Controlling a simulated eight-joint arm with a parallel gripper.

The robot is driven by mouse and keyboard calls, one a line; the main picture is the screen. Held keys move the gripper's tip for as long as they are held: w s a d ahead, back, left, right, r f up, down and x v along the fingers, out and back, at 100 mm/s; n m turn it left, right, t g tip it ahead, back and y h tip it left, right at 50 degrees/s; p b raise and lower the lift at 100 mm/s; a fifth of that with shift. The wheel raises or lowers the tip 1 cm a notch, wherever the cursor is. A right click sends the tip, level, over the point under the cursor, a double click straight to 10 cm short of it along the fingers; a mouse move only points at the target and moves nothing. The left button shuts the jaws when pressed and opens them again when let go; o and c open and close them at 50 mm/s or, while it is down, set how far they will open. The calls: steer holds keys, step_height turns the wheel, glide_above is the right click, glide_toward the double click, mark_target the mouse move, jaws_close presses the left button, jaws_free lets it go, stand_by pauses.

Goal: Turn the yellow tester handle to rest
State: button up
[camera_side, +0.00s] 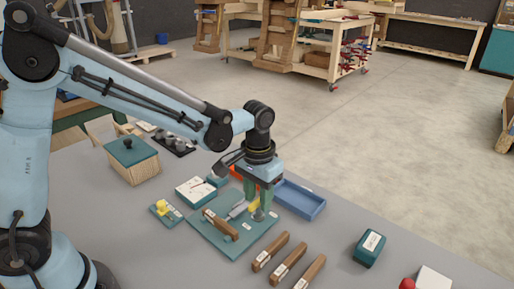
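A yellow piece (161,207) sits on a small teal block with a white label, left of the teal board (208,237). A second yellow piece (253,205) shows on the board, right beside my fingertips. I cannot tell which of the two is the tester handle. My gripper (258,205) points down over the board's far right part, its two green fingers seen side by side. Whether they touch or hold the yellow piece there is too small to tell. A brown wooden piece (220,225) with a label lies on the board, next to a grey metal part (238,209).
A blue tray (303,200) stands just behind my gripper. A white-topped box (195,191) and a lidded wooden box (133,162) stand to the left. Several labelled wooden sticks (287,263) lie in front. A teal box (369,248) and a red ball (407,284) are at right.

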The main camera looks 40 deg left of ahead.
jaws_close()
steer(key=shift+m, duration=0.4)
steer(key=m, duration=0.3)
steer(key=shift+m, duration=0.4)
steer(key=m, duration=1.3)
steer(key=shift+m, duration=0.3)
